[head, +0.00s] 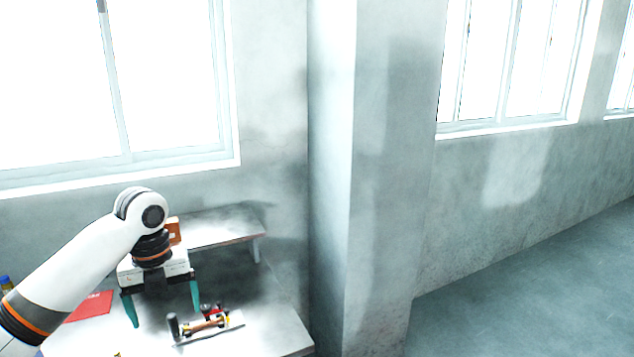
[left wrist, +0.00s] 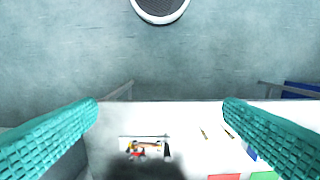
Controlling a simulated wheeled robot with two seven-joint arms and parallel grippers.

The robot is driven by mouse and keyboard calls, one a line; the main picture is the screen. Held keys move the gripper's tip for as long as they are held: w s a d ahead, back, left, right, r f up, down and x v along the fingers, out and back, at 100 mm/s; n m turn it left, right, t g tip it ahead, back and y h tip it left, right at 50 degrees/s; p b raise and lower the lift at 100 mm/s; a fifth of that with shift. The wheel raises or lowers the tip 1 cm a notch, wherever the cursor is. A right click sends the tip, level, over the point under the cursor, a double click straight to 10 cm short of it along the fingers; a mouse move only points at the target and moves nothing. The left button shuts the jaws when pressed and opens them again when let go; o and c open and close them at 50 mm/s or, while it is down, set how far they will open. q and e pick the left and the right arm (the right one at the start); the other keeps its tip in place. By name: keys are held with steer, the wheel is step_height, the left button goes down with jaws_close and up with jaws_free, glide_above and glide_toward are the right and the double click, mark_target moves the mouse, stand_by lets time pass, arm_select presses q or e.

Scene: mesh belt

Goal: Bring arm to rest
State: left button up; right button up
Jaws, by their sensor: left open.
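My left arm comes in from the left in the head view, and my left gripper (head: 162,306) points down over the white table (head: 275,338). Its two teal fingers are spread wide with nothing between them. In the left wrist view the open fingers (left wrist: 160,125) stand at either side, above the table edge. A small device with a black cylinder and coloured parts (head: 206,325) lies on the table to the right of the gripper, apart from it. It also shows in the left wrist view (left wrist: 146,149). My right gripper is in neither view.
A raised white shelf (head: 222,230) stands at the back of the table, against the wall. A red sheet (head: 92,306) lies at the left. A concrete pillar (head: 360,180) rises right of the table. Bare floor (head: 530,290) lies beyond it.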

arm_select(q)
steer(key=w+d+f+n+t+h+b, duration=0.15)
steer(key=f+n, duration=0.35)
steer(key=f, duration=0.8)
steer(key=w+d+f+n+b, duration=0.15)
steer(key=f+n, duration=0.25)
steer(key=f, duration=0.8)
steer(key=s+a+f+n+b, duration=0.1)
steer(key=s+f+n, duration=0.3)
steer(key=f, duration=0.8)
steer(key=s+a+f+n+b, duration=0.1)
steer(key=s+f+n+b, duration=0.2)
steer(key=f, duration=0.9)
steer(key=s+f+n+y+b, duration=0.1)
steer(key=s+f+n, duration=0.4)
steer(key=s+f, duration=0.85)
steer(key=s+f+n+y+b, duration=0.1)
steer(key=s+f+n, duration=0.4)
steer(key=s+f, duration=0.8)
steer(key=s+d+f+n+b, duration=0.1)
steer(key=s+d+n, duration=0.1)
steer(key=s, duration=1.6)
steer(key=shift+d, duration=0.5)
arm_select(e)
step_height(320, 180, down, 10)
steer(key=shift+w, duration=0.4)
